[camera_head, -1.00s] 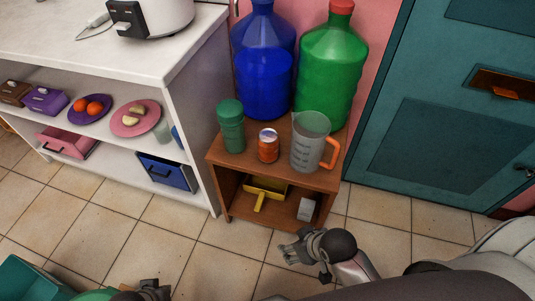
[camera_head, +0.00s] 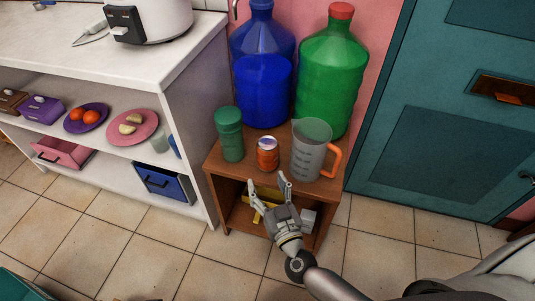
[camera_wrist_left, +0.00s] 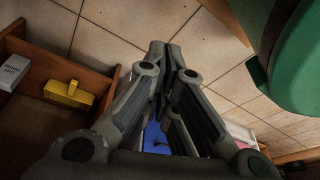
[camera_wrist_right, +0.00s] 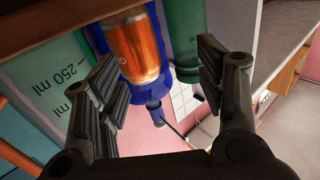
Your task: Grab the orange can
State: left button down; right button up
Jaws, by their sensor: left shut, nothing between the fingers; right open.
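The orange can (camera_head: 267,155) with a silver top stands upright on the small brown wooden shelf (camera_head: 205,160), between a green canister (camera_head: 229,134) and a clear measuring jug (camera_head: 308,155) with an orange handle. My right gripper (camera_head: 271,180) is open and empty in front of the shelf's top edge, just short of the can. In the right wrist view the can (camera_wrist_right: 138,50) shows between and beyond the open fingers (camera_wrist_right: 160,75). My left gripper (camera_wrist_left: 165,50) is shut and empty in the left wrist view; the head view does not show it clearly.
A blue bottle (camera_head: 262,80) and a green bottle (camera_head: 328,75) stand behind the can. A white shelf unit (camera_head: 190,110) is at left, a teal door (camera_head: 430,150) at right. A yellow object (camera_wrist_left: 69,93) and a white box (camera_wrist_left: 11,72) lie in the lower compartment.

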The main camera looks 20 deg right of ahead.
aim_at(270, 165)
jog(key=shift+w+d+f+m+h, duration=0.1)
jog(key=shift+d+f+m+h, duration=0.15)
jog(key=shift+d+f+h, duration=0.25)
jog(key=shift+w+d+f+m+h, duration=0.15)
jog(key=shift+d+m+h, duration=0.2)
jog(key=shift+d, duration=0.35)
jog(key=shift+h, duration=0.25)
jog(key=w, duration=0.3)
jog(key=w+b, duration=0.1)
jog(key=shift+w+d+f, duration=0.1)
jog(key=shift+w+d, duration=0.15)
jog(key=shift+d, duration=0.05)
jog(key=shift+w, duration=0.8)
jog(key=shift+w+d+r+b, duration=0.15)
jog(key=shift+w+b, duration=0.25)
jog(key=shift+w, duration=0.7)
jog(key=shift+w+d+r+b, duration=0.15)
jog(key=shift+w+b, duration=0.25)
jog(key=shift+w, duration=0.65)
pick_arm(q)
jog(key=w+v, duration=0.2)
jog(key=v, duration=0.6)
jog(key=shift+s+r+t, duration=0.2)
jog(key=shift+s+t, duration=0.1)
pick_arm(e)
jog(key=shift+a, duration=0.1)
jog(key=c, duration=0.5)
